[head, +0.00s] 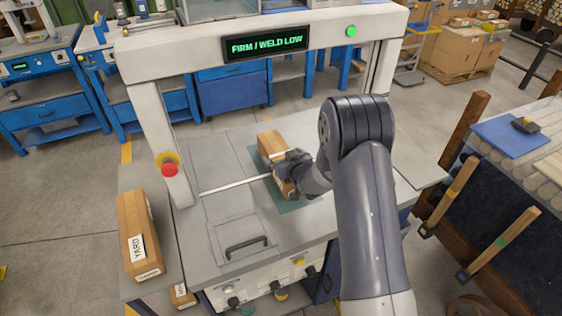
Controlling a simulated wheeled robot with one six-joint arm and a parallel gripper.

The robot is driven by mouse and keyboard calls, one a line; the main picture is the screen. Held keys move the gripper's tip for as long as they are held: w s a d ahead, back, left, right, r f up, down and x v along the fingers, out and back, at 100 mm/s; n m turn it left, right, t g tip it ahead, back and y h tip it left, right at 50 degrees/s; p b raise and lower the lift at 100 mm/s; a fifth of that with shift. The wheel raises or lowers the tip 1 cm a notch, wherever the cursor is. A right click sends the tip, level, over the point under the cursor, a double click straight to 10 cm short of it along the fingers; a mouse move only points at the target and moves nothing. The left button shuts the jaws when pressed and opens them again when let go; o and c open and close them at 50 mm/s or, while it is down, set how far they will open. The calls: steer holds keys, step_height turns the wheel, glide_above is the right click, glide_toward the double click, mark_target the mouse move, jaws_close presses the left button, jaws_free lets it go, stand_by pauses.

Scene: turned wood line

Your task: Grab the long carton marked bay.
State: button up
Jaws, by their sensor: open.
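A long tan carton (269,142) lies on a teal mat (290,205) on the machine's grey bed, pointing away from me. My gripper (286,172) is at its near part, and the dark wrist hides much of that end. The fingertips are hard to make out, but the gripper is open. I cannot tell if it touches the carton, and no marking on this carton is readable. Another long carton (132,215) lies on the left side shelf.
A white frame with a green-lit display (265,45) spans over the bed. A pale bar (235,185) crosses the bed left of my gripper. A red stop button (170,169) is on the left post. A smaller carton (182,296) sits low at the front left.

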steer(key=c, duration=1.3)
steer(key=shift+r, duration=0.15)
steer(key=shift+c, duration=1.3)
